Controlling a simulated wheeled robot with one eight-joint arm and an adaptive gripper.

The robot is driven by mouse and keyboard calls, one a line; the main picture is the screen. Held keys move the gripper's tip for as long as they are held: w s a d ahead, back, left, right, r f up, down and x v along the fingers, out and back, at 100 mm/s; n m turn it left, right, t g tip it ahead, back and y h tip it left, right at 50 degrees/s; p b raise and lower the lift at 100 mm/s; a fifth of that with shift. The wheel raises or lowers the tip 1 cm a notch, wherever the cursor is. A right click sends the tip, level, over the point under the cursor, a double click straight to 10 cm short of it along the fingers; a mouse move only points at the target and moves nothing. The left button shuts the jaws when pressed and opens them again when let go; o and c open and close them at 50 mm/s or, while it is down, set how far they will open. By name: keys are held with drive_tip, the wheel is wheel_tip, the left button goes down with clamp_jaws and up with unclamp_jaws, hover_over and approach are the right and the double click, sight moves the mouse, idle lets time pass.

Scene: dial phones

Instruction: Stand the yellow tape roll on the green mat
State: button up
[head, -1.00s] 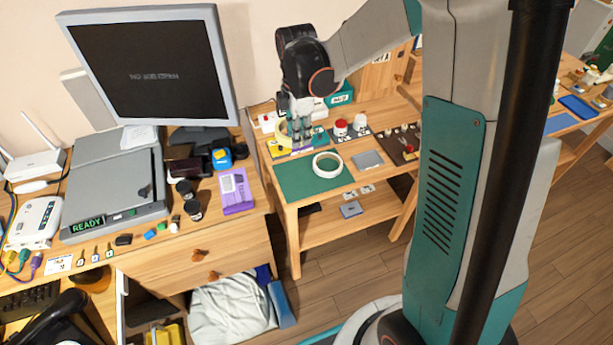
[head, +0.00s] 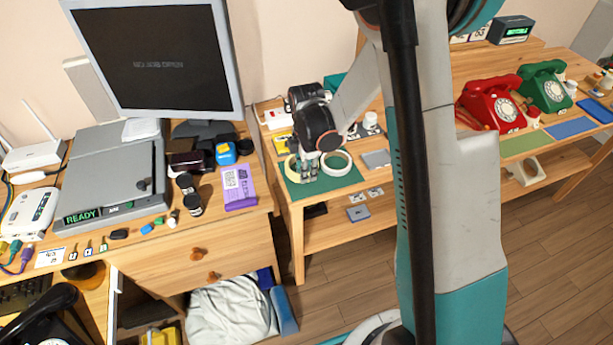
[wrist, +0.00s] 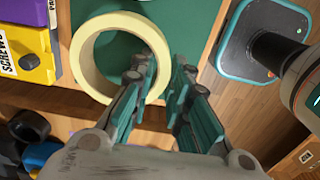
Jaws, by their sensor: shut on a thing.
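The pale yellow tape roll (wrist: 84,63) shows as a ring in the wrist view, its open face toward the camera. My gripper (wrist: 163,68) is shut on the roll's right wall, one finger inside the ring and one outside. In the head view the roll (head: 291,168) is at the left part of the green mat (head: 330,184), partly hidden by my gripper (head: 308,175). The mat also shows behind the roll in the wrist view (wrist: 200,22). I cannot tell whether the roll touches the mat.
A yellow screws box (wrist: 33,72) is just left of the tape roll. A grey plate (head: 376,159) lies right of the mat. The mat's front part is clear.

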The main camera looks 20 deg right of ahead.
drive_tip(key=shift+f, duration=0.7)
drive_tip(key=shift+f, duration=0.1)
drive_tip(key=o, duration=0.8)
drive_tip(key=s+r+m+t+p, duration=0.2)
drive_tip(key=s+r+m, duration=0.2)
drive_tip(key=r, duration=0.9)
drive_tip(key=s+r+m+t+p, duration=0.15)
drive_tip(key=s+r+m, duration=0.3)
drive_tip(key=r, duration=0.75)
drive_tip(key=shift+s+a+r+m+t+p, duration=0.15)
drive_tip(key=shift+s+r+m+t, duration=0.55)
drive_tip(key=shift+s+m, duration=1.1)
drive_tip(key=shift+s+a+r+m+t+p, duration=0.15)
drive_tip(key=shift+s+r+m+t, duration=0.55)
drive_tip(key=shift+s+m, duration=1.1)
drive_tip(key=shift+s+a+r+m+t, duration=0.15)
drive_tip(key=shift+s+r+m+t, duration=0.3)
drive_tip(key=shift+s+r+m, duration=1.3)
